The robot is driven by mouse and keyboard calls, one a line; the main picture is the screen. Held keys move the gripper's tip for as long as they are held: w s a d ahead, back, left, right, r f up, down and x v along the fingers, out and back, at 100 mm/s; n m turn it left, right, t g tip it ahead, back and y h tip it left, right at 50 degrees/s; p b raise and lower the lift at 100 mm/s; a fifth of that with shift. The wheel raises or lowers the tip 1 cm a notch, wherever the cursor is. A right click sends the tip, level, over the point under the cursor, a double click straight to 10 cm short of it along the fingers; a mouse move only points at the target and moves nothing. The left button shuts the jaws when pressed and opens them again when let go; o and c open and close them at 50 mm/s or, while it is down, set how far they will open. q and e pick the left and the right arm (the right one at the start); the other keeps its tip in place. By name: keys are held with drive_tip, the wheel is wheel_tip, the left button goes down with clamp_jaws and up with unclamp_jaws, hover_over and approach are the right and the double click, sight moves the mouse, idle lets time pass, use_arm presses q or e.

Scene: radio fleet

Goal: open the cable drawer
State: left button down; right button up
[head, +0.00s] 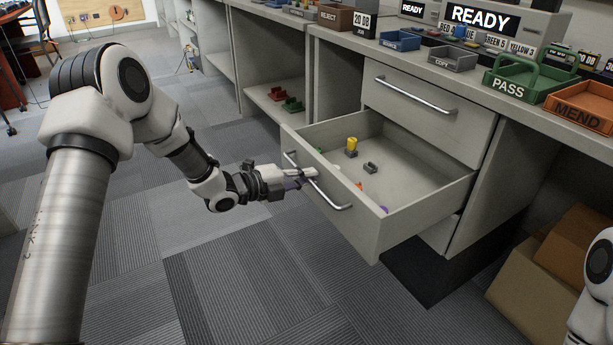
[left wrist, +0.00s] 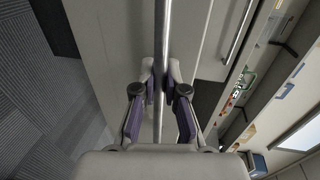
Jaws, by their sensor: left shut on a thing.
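The cable drawer (head: 420,208) is pulled well out from the grey bench, and its inside shows. A yellow piece (head: 352,144), a small grey piece (head: 370,168) and a few small coloured bits lie in it. Its bar handle (head: 333,196) runs across the drawer front. My left gripper (head: 308,174) is shut on this handle. In the left wrist view the handle (left wrist: 163,50) passes between the two fingers of the gripper (left wrist: 160,88). Of my right arm only a white part shows at the lower right edge of the head view; its gripper is out of view.
A closed upper drawer (head: 430,110) sits above the open one. Trays marked PASS (head: 520,84) and MEND (head: 585,105) stand on the bench top. Cardboard boxes (head: 560,262) stand on the floor at right. The carpet (head: 250,290) before the drawer is clear.

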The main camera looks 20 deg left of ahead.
use_arm(q)
drive_tip(key=c, duration=1.2)
unclamp_jaws()
drive_tip(key=v, duration=1.2)
